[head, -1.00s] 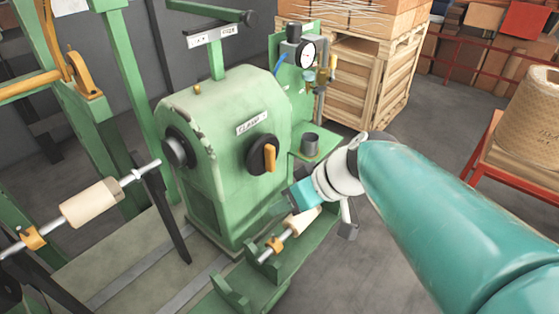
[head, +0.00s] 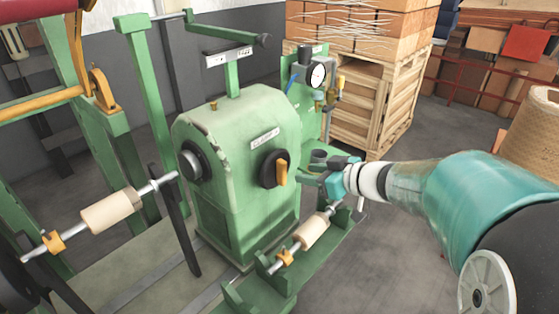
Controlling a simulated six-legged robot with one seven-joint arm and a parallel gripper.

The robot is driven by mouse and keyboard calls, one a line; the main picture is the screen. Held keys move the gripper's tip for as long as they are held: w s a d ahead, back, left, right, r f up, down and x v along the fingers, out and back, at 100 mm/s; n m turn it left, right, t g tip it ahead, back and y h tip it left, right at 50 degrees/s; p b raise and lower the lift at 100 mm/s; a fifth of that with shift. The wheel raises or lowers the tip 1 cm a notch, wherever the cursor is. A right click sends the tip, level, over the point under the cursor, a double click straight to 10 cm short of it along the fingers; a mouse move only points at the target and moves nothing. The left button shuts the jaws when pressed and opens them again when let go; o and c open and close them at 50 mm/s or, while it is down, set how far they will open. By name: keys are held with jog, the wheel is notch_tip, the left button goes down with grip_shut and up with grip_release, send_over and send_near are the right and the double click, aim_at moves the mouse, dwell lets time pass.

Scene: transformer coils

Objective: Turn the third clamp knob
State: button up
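A round black knob (head: 267,169) with an upright orange handle (head: 281,173) sits on the front of the green machine housing (head: 230,175). A white label (head: 264,139) above it seems to start with "CLAMP"; its number is too small to read. My gripper (head: 307,181) is just right of the knob at about the handle's height, fingers pointing left towards it. A small gap seems to lie between fingertips and handle. The fingers are small and seen side-on, so their opening is unclear.
A pressure gauge (head: 317,75) and fittings stand on a green panel behind my gripper. A rod with a cream roller (head: 313,230) and an orange collar lies below it. Wooden crates (head: 360,100) stand at the back.

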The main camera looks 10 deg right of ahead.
aim_at(286, 171)
jog(key=x, duration=0.7)
jog(key=shift+w+a, duration=0.2)
jog(key=shift+a, duration=0.05)
grip_shut()
